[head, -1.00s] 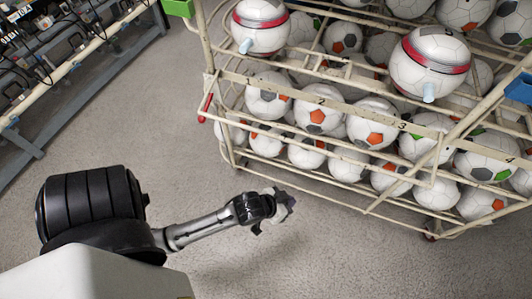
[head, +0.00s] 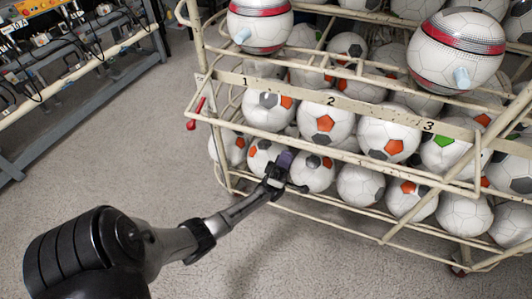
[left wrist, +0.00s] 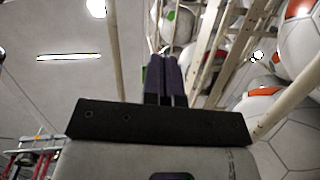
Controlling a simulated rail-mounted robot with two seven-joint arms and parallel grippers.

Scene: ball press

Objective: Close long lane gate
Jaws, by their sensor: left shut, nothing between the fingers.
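The cream wire ball rack (head: 300,130) fills the right of the head view. Its numbered front rail (head: 285,90) carries 1, 2 and 3 and slopes down to the right. A red handle (head: 195,116) sits at the rack's left front edge. I cannot tell which bar is the long lane gate or whether it is open. My left gripper (head: 285,163) is shut and empty at the rack's lower front, overlapping the lower-row balls in the picture; contact is unclear. Its closed fingers (left wrist: 165,78) point up among the rack bars in the left wrist view. My right gripper is out of view.
Several soccer balls (head: 325,117) fill the rack's rows. Two larger red-banded balls (head: 458,50) with pale blue nozzles are on top. A grey shelf with equipment (head: 62,75) stands at the left. The grey floor (head: 130,150) between is clear.

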